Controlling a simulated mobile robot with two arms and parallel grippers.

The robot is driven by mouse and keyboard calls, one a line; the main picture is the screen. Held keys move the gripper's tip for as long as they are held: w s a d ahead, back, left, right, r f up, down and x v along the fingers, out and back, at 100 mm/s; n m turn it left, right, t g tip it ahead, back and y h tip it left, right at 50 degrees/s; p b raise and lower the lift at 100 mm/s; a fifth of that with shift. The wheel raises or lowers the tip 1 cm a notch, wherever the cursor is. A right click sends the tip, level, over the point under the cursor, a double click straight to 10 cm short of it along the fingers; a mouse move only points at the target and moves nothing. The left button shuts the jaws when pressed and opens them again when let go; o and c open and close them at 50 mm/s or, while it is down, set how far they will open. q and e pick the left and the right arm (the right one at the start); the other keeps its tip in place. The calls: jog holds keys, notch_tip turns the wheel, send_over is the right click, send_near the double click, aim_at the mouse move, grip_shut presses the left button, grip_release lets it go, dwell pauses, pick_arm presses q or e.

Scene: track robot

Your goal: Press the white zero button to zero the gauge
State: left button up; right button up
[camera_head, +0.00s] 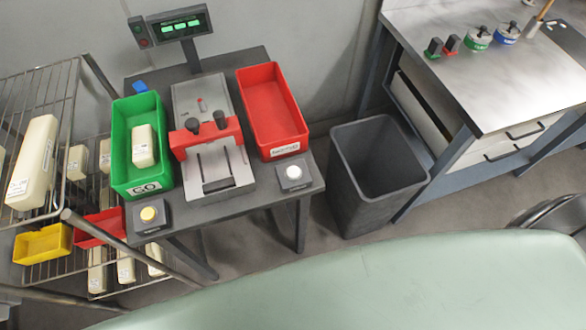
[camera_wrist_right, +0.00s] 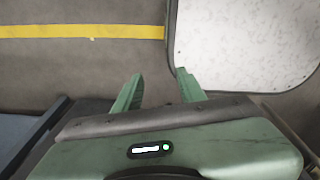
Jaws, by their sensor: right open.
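The white zero button (camera_head: 293,171) sits on a small dark box at the front right corner of the dark gauge table. A yellow button (camera_head: 149,214) sits on a similar box at the front left corner. The gauge (camera_head: 212,140), a grey fixture with a red clamp bar, stands between them. Its display (camera_head: 180,25) at the back shows green characters too small to read. My right gripper (camera_wrist_right: 157,86) is open and empty in the right wrist view, above the floor and away from the buttons. My left gripper is not in view.
A green bin (camera_head: 133,177) holding a pale block and a red bin (camera_head: 286,138) flank the gauge. A dark waste bin (camera_head: 347,200) stands right of the table, near a workbench (camera_head: 470,85). A wire rack (camera_head: 60,90) with pale blocks stands at the left.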

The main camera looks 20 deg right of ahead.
jog(key=shift+a, duration=0.1)
grip_shut()
dwell(1.3)
